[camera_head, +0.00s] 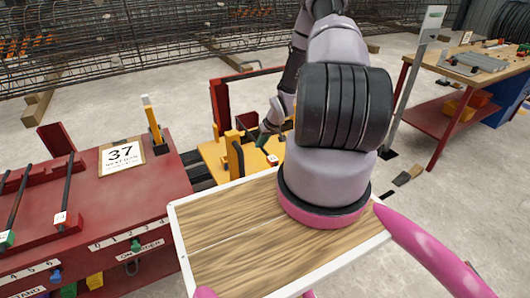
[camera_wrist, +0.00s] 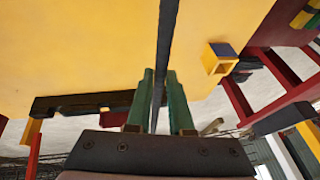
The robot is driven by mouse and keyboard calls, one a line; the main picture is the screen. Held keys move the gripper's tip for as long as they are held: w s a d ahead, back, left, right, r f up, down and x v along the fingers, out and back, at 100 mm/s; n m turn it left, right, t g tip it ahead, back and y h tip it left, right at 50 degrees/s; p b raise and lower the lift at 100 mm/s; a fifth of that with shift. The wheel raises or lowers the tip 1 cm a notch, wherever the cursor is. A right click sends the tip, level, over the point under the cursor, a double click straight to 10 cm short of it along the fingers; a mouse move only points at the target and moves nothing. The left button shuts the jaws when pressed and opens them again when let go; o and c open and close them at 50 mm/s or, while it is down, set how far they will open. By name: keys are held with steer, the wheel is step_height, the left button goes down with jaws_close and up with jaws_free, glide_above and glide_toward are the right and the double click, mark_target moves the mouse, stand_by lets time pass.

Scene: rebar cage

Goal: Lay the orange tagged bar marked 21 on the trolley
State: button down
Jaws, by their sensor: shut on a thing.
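My gripper (camera_wrist: 160,105), with green fingers, is shut on a thin dark bar (camera_wrist: 165,40) that runs up between the fingertips in the wrist view. The bar lies over the yellow deck of the trolley (camera_wrist: 90,50); I cannot tell whether it touches the deck. In the head view the gripper (camera_head: 264,138) is low over the trolley (camera_head: 213,152), partly hidden by my arm. A small white tag with a reddish part (camera_head: 272,160) shows just below the gripper. Its number is too small to read.
Yellow upright posts (camera_head: 235,155) stand on the trolley, and its red frame (camera_head: 221,102) rises behind. A workbench (camera_head: 470,68) and a grey post (camera_head: 410,80) are at right.

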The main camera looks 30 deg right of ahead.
steer(key=shift+f, duration=2.8)
steer(key=c, duration=0.8)
jaws_free()
steer(key=shift+f, duration=0.15)
